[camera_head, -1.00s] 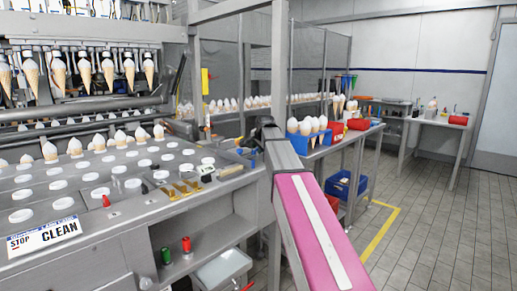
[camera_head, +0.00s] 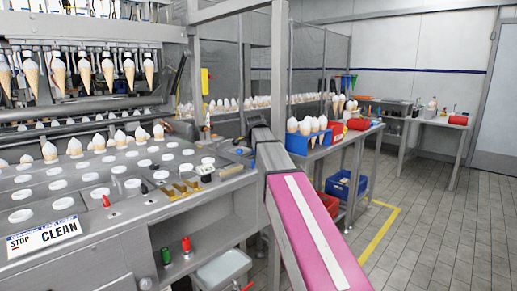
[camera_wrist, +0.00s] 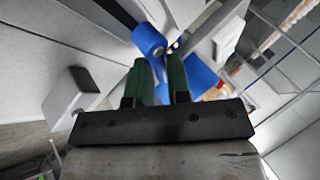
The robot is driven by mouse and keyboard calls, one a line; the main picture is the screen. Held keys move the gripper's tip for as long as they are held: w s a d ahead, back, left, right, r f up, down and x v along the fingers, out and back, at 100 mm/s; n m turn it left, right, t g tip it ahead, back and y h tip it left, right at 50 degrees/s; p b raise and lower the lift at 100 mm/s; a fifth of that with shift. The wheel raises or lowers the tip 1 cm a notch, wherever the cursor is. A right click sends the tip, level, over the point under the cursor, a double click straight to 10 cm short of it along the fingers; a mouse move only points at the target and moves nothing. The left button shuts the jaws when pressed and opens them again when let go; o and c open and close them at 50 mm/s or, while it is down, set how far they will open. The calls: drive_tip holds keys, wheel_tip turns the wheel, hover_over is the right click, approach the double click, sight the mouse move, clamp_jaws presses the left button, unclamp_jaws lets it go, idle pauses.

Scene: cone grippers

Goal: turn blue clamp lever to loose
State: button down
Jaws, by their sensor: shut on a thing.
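The blue clamp lever (camera_wrist: 200,75) shows in the wrist view as a blue bar beyond my fingertips, with a round blue end (camera_wrist: 148,38) at its upper left. My gripper (camera_wrist: 163,68) has two dark green fingers that reach up to it. The fingers are close around part of the blue lever, and the part between them is mostly hidden. In the head view my arm crosses the right end of the machine, and its end hides the gripper and the lever.
A grey machine deck (camera_head: 130,200) with white cups and cones lies left of my arm. A metal post (camera_head: 279,70) stands just behind the arm's end. Blue bins (camera_head: 298,144) of cones are on a table at right. The tiled floor further right is open.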

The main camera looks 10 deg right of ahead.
drive_tip(key=m+h, duration=0.1)
drive_tip(key=m, duration=0.1)
drive_tip(key=s+m+g+h, duration=0.1)
drive_tip(key=shift+a+f+m, duration=0.15)
drive_tip(key=shift+a+m, duration=0.05)
drive_tip(key=shift+m, duration=0.2)
drive_tip(key=m, duration=0.1)
drive_tip(key=m+g+h, duration=0.1)
drive_tip(key=shift+s+a+m, duration=0.15)
drive_tip(key=shift+a+m, duration=0.05)
drive_tip(key=shift+m, duration=0.2)
drive_tip(key=m+g, duration=0.1)
drive_tip(key=m, duration=0.1)
drive_tip(key=m+g+h, duration=0.1)
drive_tip(key=m+g, duration=0.1)
drive_tip(key=a+m+g+h, duration=0.1)
drive_tip(key=m, duration=0.1)
drive_tip(key=shift+s+a, duration=0.1)
drive_tip(key=shift+s, duration=0.25)
drive_tip(key=shift+g, duration=0.3)
drive_tip(key=c, duration=1.1)
unclamp_jaws()
